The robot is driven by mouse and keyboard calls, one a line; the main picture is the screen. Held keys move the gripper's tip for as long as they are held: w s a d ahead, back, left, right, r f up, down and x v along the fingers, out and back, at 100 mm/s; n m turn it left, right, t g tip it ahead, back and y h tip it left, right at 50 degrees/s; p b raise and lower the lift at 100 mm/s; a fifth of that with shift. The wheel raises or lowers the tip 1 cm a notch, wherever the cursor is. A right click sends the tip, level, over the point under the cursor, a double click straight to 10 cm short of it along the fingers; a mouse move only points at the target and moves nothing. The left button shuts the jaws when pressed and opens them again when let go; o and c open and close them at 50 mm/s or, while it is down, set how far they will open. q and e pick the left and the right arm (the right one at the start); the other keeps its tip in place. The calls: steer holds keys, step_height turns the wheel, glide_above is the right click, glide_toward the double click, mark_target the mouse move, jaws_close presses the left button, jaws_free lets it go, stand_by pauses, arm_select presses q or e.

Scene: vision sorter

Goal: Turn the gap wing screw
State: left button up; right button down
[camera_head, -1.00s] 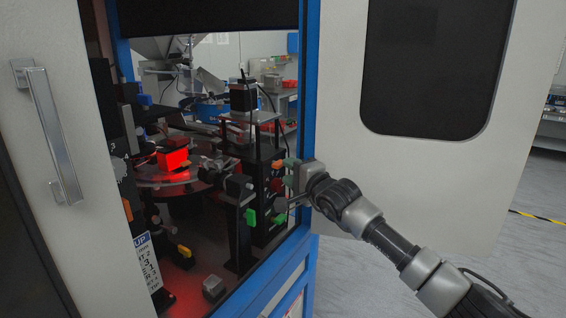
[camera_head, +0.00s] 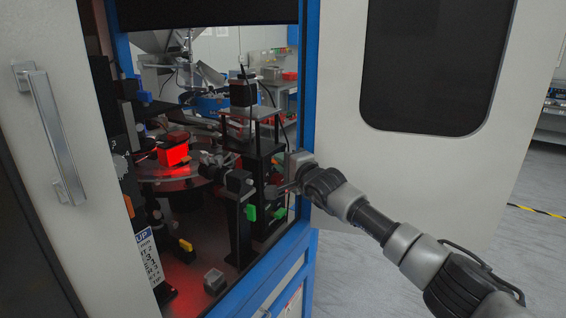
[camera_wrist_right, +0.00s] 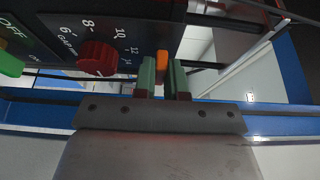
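My right gripper (camera_head: 283,180) reaches through the machine's open door to a dark block with a panel. In the right wrist view its two green fingers (camera_wrist_right: 163,80) stand close together on both sides of an orange wing (camera_wrist_right: 162,63), with little or no gap. A panel beside it carries a scale with "GAP mm" and numbers. A red knob (camera_wrist_right: 97,57) sits on that panel, left of the fingers. In the head view my gripper hides the orange wing. My left gripper is not in view.
A green wing (camera_head: 250,212) and another green one (camera_head: 279,213) sit just below my right gripper. A yellow wing (camera_head: 185,245) and a grey block (camera_head: 214,281) are lower left. A red-lit block (camera_head: 173,153) is at the turntable. The blue door frame (camera_head: 309,100) is close to my arm.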

steer(key=shift+r+m+g+b, duration=0.1)
steer(key=shift+m+g+b, duration=0.7)
steer(key=shift+m, duration=0.6)
steer(key=shift+m+g+b, duration=0.5)
steer(key=shift+m+b, duration=0.5)
steer(key=shift+m, duration=0.4)
steer(key=c, duration=1.2)
jaws_free()
steer(key=shift+d+r, duration=0.1)
steer(key=shift+d, duration=0.05)
